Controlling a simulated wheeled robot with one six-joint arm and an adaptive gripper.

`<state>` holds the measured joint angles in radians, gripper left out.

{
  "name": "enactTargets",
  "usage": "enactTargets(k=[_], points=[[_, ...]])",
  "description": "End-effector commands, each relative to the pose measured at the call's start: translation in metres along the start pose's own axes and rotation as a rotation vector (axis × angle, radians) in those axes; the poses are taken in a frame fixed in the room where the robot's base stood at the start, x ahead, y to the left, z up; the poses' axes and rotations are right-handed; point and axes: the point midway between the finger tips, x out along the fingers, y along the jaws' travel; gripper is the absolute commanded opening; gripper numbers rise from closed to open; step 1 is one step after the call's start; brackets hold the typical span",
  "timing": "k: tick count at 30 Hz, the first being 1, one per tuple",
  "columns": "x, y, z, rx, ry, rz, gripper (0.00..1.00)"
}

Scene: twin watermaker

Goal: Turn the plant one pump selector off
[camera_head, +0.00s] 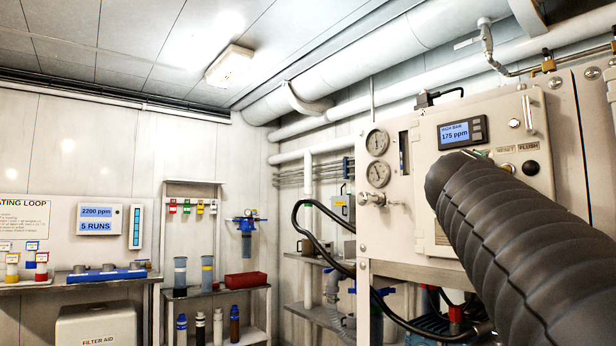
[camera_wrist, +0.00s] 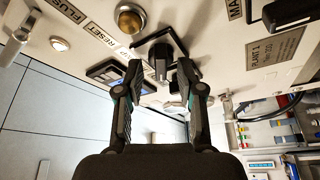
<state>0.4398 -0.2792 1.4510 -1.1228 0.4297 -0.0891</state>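In the wrist view a black selector knob (camera_wrist: 160,66) stands out from a dark square plate on the pale panel. My gripper (camera_wrist: 160,75) is open, with one finger on each side of the knob and a gap showing to each. I cannot tell how deep the fingertips reach along it. A plate reading "PLANT 1" (camera_wrist: 276,50) is to the right. I cannot make out the selector there. The panel display (camera_head: 461,132) reads 175 ppm.
Left of the panel are gauges (camera_head: 377,140), a black hose (camera_head: 318,245) and shelves of bottles (camera_head: 207,270).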

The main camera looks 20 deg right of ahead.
Motion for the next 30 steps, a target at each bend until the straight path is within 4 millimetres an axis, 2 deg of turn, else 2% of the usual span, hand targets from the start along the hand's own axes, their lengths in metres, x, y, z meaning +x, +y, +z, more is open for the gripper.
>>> enactTargets(k=[7, 11, 14, 21, 26, 30], points=[[-0.002, -0.001, -0.001, 0.001, 0.002, -0.001, 0.38], [-0.012, 0.000, -0.001, 0.001, 0.003, -0.001, 0.38], [-0.027, 0.000, -0.001, 0.002, 0.004, -0.001, 0.38], [-0.077, 0.000, -0.001, 0.003, 0.006, -0.002, 0.38], [-0.102, 0.000, -0.001, 0.002, 0.005, -0.001, 0.38], [-0.113, 0.000, -0.001, 0.000, 0.004, -0.002, 0.38]])
